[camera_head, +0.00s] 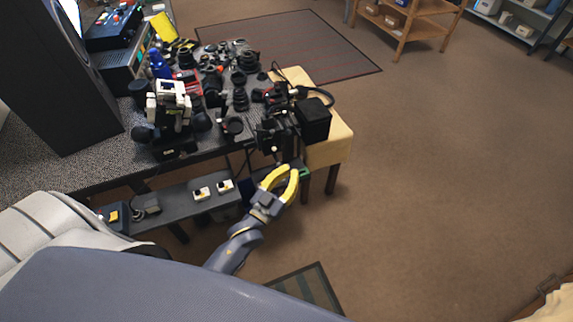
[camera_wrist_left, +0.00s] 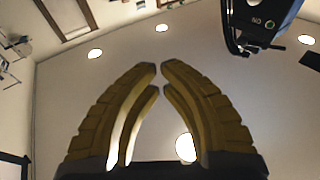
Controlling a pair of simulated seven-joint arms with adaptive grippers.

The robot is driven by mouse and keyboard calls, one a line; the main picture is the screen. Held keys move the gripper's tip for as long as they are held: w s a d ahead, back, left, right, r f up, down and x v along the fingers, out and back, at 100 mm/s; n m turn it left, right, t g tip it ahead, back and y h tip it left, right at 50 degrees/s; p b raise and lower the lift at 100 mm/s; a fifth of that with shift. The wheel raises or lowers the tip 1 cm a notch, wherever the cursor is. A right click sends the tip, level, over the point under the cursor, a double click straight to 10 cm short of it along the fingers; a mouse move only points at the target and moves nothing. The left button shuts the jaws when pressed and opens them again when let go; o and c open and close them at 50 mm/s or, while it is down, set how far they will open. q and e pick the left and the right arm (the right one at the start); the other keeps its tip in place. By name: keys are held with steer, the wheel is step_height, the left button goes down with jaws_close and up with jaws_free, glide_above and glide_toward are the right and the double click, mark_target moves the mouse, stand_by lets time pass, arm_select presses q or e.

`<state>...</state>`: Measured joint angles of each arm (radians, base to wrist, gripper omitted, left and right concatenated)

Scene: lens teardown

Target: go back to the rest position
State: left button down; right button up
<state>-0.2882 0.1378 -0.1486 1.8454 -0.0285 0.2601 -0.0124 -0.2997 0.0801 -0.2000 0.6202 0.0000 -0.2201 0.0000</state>
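My left gripper (camera_head: 290,170) has yellow fingers and hangs in front of the front edge of the dark workbench, beside the lower shelf. It holds nothing. In the left wrist view its two fingers (camera_wrist_left: 159,68) lean in toward each other, with a narrow empty gap between the tips. That view looks up at the pale ceiling. My right gripper is in neither view.
The workbench (camera_head: 85,172) carries several lenses and camera parts. A lower shelf (camera_head: 175,202) holds small white-and-yellow items. A yellow-topped stand (camera_head: 327,149) with a black box (camera_head: 313,119) is just right of my gripper. Open floor (camera_head: 440,180) lies to the right.

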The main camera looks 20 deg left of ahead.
arm_select(q)
steer(key=shift+s+d, duration=0.1)
steer(key=shift+d, duration=0.05)
steer(key=shift+f, duration=0.1)
stand_by(0.3)
steer(key=s+a+f+g+y, duration=0.1)
steer(key=s+f+g, duration=0.25)
steer(key=f, duration=0.85)
steer(key=s+a+f+g, duration=0.1)
steer(key=s+f+g, duration=0.25)
steer(key=f, duration=0.85)
steer(key=s+a+f+g+y, duration=0.15)
steer(key=s+f, duration=0.35)
steer(key=f, duration=0.7)
steer(key=s+a+f+g, duration=0.1)
steer(key=s+f+g, duration=0.2)
steer(key=s+f, duration=0.3)
steer(key=s+a+f+m+g+y, duration=0.1)
steer(key=s+f+g, duration=0.2)
steer(key=s+f, duration=0.4)
steer(key=s+a+f+g, duration=0.1)
steer(key=s+f+g, duration=0.3)
steer(key=s, duration=1.7)
step_height(320, 180, down, 3)
steer(key=shift+f+m, duration=0.15)
steer(key=shift+m, duration=0.15)
